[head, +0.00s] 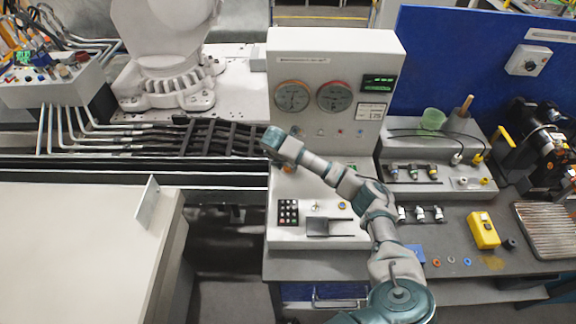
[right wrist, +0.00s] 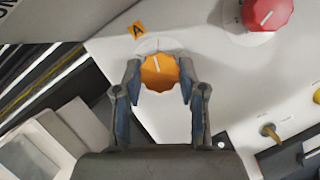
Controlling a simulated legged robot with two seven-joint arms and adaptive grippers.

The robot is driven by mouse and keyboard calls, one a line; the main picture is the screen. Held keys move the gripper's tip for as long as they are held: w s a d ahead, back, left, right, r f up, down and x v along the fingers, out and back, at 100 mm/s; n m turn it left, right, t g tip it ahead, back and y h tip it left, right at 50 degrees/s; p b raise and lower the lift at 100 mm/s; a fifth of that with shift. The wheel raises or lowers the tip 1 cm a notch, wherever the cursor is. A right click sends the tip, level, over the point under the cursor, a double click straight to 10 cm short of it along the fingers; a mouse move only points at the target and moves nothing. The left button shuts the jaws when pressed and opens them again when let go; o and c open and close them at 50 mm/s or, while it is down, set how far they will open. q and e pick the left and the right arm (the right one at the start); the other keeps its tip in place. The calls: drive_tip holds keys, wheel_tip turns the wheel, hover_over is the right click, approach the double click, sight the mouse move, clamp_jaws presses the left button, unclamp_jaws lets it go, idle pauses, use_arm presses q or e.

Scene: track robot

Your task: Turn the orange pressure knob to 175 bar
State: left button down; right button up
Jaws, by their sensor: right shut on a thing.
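The orange pressure knob (right wrist: 158,72) shows in the right wrist view, with a white pointer line and an orange tag marked A beside it. My right gripper (right wrist: 158,80) is shut on the knob, one finger on each side. A white card (head: 372,112) seems to read 175. My left gripper is out of view.
A red knob (right wrist: 266,14) sits up and right of the orange one. A brass toggle (right wrist: 270,131) is at the lower right. A keypad (head: 288,212) is on the console below my arm. Black hoses (head: 200,138) run left of the panel.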

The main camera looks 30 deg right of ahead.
drive_tip(key=m, duration=0.2)
drive_tip(key=m+g, duration=0.2)
drive_tip(key=m, duration=0.1)
drive_tip(key=shift+w+r+m+h, duration=0.15)
drive_tip(key=shift+w+m+h, duration=0.15)
drive_tip(key=shift+h, duration=0.1)
drive_tip(key=shift+m+g, duration=0.9)
drive_tip(key=shift+m, duration=1.4)
drive_tip(key=shift+y, duration=0.3)
drive_tip(key=shift+w, duration=0.1)
drive_tip(key=o, duration=1)
drive_tip(key=shift+o, duration=0.7)
